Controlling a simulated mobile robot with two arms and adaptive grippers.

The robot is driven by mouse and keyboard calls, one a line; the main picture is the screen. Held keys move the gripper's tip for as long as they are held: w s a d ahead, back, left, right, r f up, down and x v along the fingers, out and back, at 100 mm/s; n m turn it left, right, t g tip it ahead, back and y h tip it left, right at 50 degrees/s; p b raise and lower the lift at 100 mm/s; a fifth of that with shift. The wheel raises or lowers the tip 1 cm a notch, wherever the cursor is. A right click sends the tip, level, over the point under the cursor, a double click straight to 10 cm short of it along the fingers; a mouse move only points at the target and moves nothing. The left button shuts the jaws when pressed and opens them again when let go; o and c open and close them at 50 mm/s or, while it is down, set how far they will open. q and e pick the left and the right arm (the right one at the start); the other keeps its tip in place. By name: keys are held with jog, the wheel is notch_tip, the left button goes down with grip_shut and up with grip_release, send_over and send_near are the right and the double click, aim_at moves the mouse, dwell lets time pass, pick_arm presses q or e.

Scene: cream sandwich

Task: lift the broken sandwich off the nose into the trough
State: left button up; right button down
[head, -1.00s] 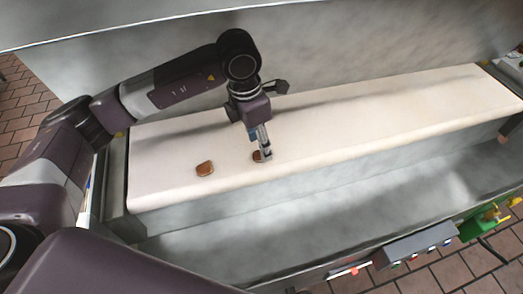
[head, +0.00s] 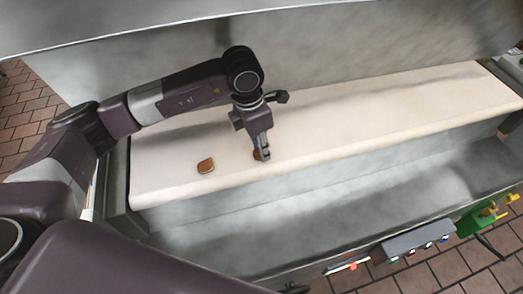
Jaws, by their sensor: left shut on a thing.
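Two brown sandwich pieces are on the cream belt (head: 380,115). One piece (head: 206,165) lies flat and free near the belt's front edge. The other piece (head: 256,155) is to its right, partly hidden by my left gripper (head: 262,155). My left gripper points down from above and is shut on this right piece, at belt level. I cannot tell whether the piece is clear of the belt. The grey metal trough (head: 330,225) runs below the belt's front edge and looks empty where I see it. My right gripper is not in view.
A grey metal wall (head: 340,60) rises behind the belt. A control box with buttons (head: 415,243) and a green part with a yellow fitting (head: 480,218) sit along the trough's front side. The belt to the right is clear.

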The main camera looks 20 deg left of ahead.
pick_arm(q)
notch_tip(320, 180, up, 10)
jog(key=b, duration=0.2)
dwell(0.5)
